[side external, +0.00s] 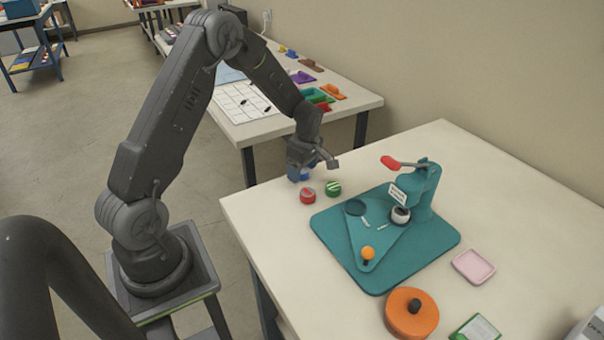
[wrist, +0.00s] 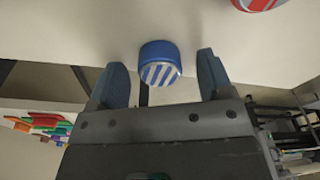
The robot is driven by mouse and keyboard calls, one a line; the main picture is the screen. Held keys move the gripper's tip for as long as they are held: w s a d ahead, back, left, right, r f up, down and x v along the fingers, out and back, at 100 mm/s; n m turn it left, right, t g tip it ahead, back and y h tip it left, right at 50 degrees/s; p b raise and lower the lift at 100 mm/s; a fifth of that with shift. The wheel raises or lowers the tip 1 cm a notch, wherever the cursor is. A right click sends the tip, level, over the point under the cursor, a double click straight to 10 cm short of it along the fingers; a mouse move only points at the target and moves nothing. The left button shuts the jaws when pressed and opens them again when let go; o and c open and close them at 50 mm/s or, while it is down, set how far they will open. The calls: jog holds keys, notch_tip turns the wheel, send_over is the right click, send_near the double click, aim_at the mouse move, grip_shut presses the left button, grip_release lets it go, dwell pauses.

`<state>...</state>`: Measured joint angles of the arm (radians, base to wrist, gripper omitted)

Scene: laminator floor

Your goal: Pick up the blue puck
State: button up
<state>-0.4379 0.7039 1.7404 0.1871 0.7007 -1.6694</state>
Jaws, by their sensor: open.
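The blue puck (wrist: 158,50) shows in the wrist view, with a blue side and a blue-and-white striped face. It appears in the gap between the two fingers of my gripper (wrist: 160,62), with space on both sides. I cannot tell how deep between them it is. In the side view my gripper (side external: 314,164) is low at the table's far left edge. Some blue shows under it, but the puck is mostly hidden there and hard to tell from the fingers. My gripper is open and holds nothing.
A red puck (side external: 307,195) and a green striped puck (side external: 333,189) stand close by my gripper. The teal press (side external: 428,195) on its teal base is to the right. An orange round piece (side external: 411,313) and a pink tray (side external: 473,266) lie nearer the front.

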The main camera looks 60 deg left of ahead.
jog(key=c, duration=1)
